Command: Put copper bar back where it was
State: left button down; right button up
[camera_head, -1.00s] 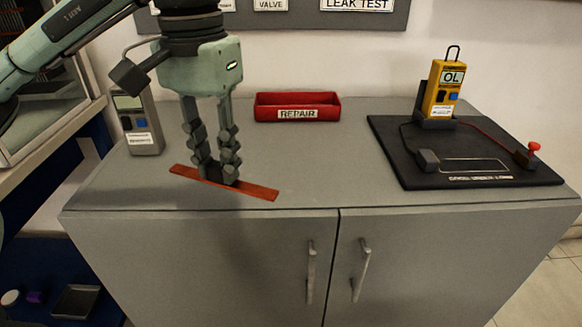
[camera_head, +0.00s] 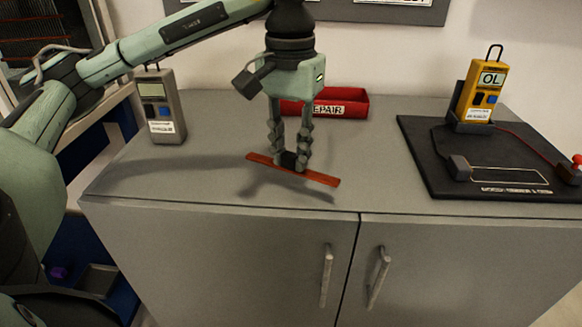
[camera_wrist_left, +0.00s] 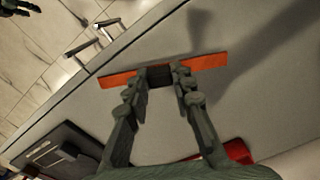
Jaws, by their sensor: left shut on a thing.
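The copper bar (camera_head: 318,177) is a flat, thin orange-red strip with a dark middle section. My left gripper (camera_head: 289,163) is shut on that middle section and holds the bar a little above the cabinet top, with a shadow below it. In the left wrist view the bar (camera_wrist_left: 211,62) lies across the fingertips of the gripper (camera_wrist_left: 160,77) and sticks out on both sides. A black test mat (camera_head: 425,152) with two dark blocks and a pale outlined rectangle lies at the right. My right gripper is not in view.
A yellow meter (camera_head: 482,90) reading OL stands at the back of the mat. A red REPAIR tray (camera_head: 355,107) is behind my gripper. A grey meter (camera_head: 160,106) stands at the left. The grey cabinet top (camera_head: 375,190) is clear between bar and mat.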

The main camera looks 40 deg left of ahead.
aim_at(291, 167)
pick_arm(q)
notch_tip(291, 167, down, 4)
jog(key=shift+w+r, duration=0.1)
jog(key=shift+f, duration=0.2)
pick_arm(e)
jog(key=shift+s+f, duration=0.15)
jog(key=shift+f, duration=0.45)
